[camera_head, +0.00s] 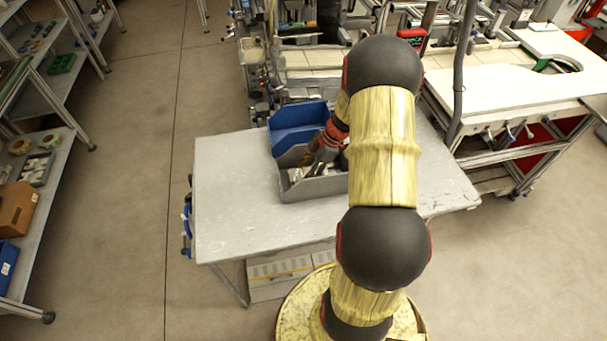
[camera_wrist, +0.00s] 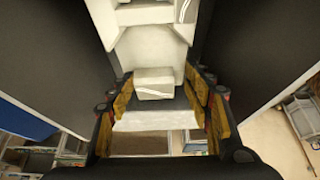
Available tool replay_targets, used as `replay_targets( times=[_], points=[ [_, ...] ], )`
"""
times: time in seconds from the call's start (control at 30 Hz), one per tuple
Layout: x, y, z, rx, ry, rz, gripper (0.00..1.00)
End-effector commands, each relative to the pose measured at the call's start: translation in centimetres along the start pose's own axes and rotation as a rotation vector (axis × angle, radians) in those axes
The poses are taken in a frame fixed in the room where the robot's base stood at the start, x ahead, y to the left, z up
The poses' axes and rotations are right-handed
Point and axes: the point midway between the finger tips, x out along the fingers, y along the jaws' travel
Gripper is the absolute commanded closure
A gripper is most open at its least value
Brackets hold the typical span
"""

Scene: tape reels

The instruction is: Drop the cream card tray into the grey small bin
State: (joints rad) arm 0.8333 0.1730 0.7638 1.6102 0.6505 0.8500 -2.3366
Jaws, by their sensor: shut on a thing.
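The grey small bin (camera_head: 318,189) stands on the table, in front of a blue bin. My gripper (camera_head: 311,162) reaches down at the grey bin's opening, partly hidden by my arm. In the wrist view my gripper (camera_wrist: 165,105) is shut on a pale, stepped thing that looks like the cream card tray (camera_wrist: 155,84). The tray lies between the two brown fingers. In the head view whitish items show low inside the grey bin, too small to tell apart. I cannot tell whether the held tray touches the bin.
The blue bin (camera_head: 297,125) stands right behind the grey one. The grey table (camera_head: 235,185) is bare to the left and front. Shelves (camera_head: 50,150) stand at the far left, and workbenches (camera_head: 510,75) stand behind and to the right.

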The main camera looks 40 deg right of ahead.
Motion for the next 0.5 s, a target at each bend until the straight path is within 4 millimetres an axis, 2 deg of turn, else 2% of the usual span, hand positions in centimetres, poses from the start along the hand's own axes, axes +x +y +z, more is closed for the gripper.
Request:
replay_targets(
  times=[0.5],
  points=[
    [0.64,-0.03,0.33,0.001,0.0,-0.001,0.77]
  ],
)
